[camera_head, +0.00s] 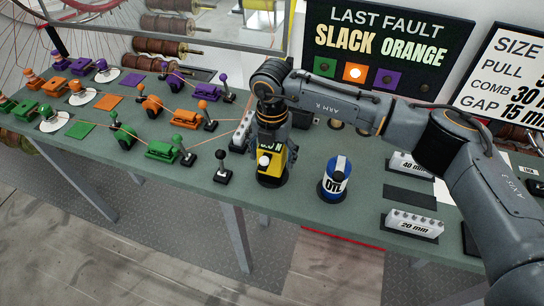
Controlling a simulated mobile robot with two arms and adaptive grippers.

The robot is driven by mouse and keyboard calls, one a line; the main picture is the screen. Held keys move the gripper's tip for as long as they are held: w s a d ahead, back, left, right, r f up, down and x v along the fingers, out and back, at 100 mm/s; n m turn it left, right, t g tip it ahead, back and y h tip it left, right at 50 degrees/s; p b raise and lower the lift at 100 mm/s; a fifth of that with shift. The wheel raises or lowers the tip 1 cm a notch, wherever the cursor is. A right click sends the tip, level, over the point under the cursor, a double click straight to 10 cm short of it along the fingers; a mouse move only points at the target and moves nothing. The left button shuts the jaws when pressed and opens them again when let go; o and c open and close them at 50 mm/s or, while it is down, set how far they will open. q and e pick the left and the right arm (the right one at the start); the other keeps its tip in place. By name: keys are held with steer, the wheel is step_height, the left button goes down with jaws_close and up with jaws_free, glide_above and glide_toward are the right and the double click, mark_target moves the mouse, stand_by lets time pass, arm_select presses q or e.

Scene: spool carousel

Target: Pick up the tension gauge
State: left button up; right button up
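The tension gauge (268,167) is a yellow block with a black face and a partly covered reading ending in N. It stands upright over a dark round base or pad near the front edge of the green table (300,195). My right gripper (272,136) points down directly over the gauge's top, with the arm coming in from the right. The fingers overlap the gauge's upper part and are hard to make out, so I cannot tell whether they grip it. My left gripper is not in view.
A blue and white oil can (336,178) stands right of the gauge. A black-knobbed lever (223,168) stands close on its left. White comb blocks (412,224) lie at the right. Green, orange and purple stations (162,150) with threads fill the left. Fault board (385,50) stands behind.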

steer(key=c, duration=1.1)
steer(key=shift+c, duration=0.2)
steer(key=shift+r, duration=0.15)
